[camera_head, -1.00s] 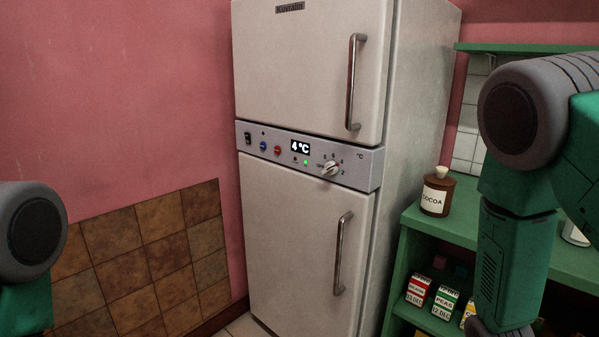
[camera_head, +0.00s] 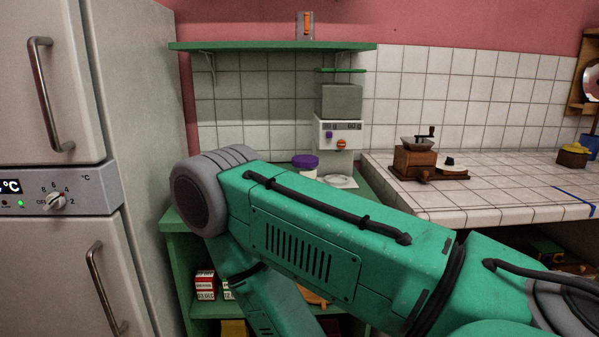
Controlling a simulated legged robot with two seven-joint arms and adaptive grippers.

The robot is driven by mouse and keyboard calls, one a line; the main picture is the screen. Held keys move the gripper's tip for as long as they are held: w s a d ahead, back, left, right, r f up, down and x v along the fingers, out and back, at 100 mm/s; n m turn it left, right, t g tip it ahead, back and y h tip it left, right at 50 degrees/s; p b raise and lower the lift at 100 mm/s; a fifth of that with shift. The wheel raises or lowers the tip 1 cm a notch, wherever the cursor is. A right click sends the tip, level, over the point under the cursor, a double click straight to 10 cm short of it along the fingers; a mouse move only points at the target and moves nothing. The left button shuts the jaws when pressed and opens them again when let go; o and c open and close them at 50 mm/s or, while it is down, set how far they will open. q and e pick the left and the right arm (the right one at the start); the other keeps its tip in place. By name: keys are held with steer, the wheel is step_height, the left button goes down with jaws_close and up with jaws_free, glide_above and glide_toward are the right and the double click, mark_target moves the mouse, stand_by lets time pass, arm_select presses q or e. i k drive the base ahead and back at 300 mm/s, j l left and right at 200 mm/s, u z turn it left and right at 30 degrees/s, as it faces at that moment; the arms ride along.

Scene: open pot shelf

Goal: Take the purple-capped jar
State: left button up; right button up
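A jar with a purple cap (camera_head: 305,161) stands on top of the green shelf unit, in front of the tiled wall. Its lower part is hidden behind my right arm. A white machine with a grey top stands just behind and to the right of it. My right arm crosses the middle of the view, its elbow near the shelf's left side. Neither gripper shows.
The fridge (camera_head: 136,150) stands at the left. The green shelf unit (camera_head: 182,250) holds small boxes (camera_head: 205,285) below. A green wall shelf (camera_head: 270,46) hangs above. A tiled counter (camera_head: 430,205) at the right carries a coffee grinder (camera_head: 415,160).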

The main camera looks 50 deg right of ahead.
mark_target(309, 173)
steer(key=z, duration=1.7)
